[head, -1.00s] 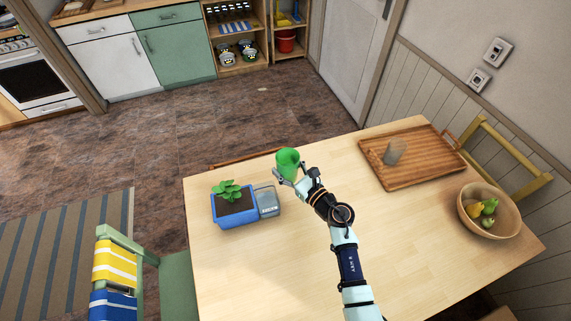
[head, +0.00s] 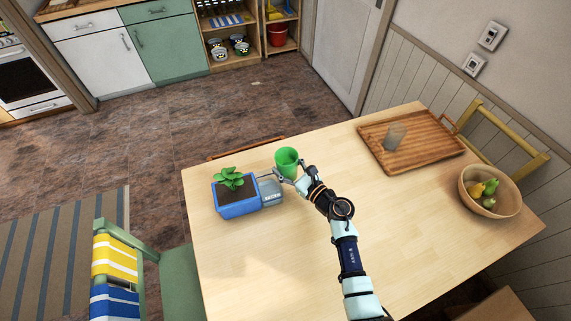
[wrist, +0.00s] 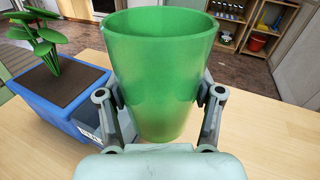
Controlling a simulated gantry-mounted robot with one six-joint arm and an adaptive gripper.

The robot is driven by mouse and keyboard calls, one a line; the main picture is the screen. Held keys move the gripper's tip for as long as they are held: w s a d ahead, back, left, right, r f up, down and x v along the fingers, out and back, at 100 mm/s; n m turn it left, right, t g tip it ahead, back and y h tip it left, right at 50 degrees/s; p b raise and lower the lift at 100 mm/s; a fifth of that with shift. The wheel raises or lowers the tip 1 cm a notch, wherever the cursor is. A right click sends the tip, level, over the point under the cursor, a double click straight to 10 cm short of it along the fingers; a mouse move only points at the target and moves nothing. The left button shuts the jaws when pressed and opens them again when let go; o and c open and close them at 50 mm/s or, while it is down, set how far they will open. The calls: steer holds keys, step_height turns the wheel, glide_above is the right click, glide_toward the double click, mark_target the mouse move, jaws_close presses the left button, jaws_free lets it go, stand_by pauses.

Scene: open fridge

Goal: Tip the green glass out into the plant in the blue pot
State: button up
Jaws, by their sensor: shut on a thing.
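The green glass (head: 287,160) is held nearly upright above the table, just right of the blue pot; it also fills the middle of the wrist view (wrist: 160,62). My gripper (head: 286,177) is shut on the glass, with one finger on each side in the wrist view (wrist: 160,118). The blue pot (head: 238,209) stands on the table to the left of the glass. A green leafy plant (head: 229,178) grows from dark soil in it. In the wrist view the plant (wrist: 42,42) is at the left. I cannot see the inside of the glass well.
A grey labelled box (head: 271,190) adjoins the pot's right side. A wooden tray (head: 440,150) with a clear glass (head: 394,137) stands at the back right, and a fruit bowl (head: 472,205) at the right edge. The table's front middle is clear.

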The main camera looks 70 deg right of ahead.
steer(key=shift+s+d+r+n+g+p, duration=0.3)
steer(key=shift+r+n+p, duration=0.3)
steer(key=shift+p, duration=0.15)
steer(key=n+p, duration=0.1)
steer(key=n+g+p, duration=0.1)
steer(key=shift+s+d+p, duration=0.25)
steer(key=shift+s+p, duration=0.15)
steer(key=shift+s+d+f+n+g, duration=0.1)
steer(key=shift+f+n+g, duration=0.2)
steer(key=shift+f+n, duration=0.15)
steer(key=shift+s+d+f+n+g, duration=0.1)
steer(key=shift+f+n+g, duration=0.25)
steer(key=shift+f, duration=0.1)
steer(key=shift+s+f+n+g+p, duration=0.15)
steer(key=shift+f+n+g+p, duration=0.45)
steer(key=shift+n, duration=0.2)
steer(key=n+p, duration=0.1)
steer(key=n+g+p, duration=0.1)
steer(key=shift+s+d+f+g+h+p, duration=0.1)
steer(key=shift+f+g+h+p, duration=0.1)
steer(key=shift+g+h+p, duration=0.1)
steer(key=shift+f, duration=0.2)
steer(key=shift+r+n+p, duration=0.4)
steer(key=shift+r+p, duration=0.25)
steer(key=shift+p, duration=0.55)
steer(key=shift+r+n+g+h+p, duration=0.2)
steer(key=shift+n+g+h+p, duration=0.15)
steer(key=shift+p, duration=0.55)
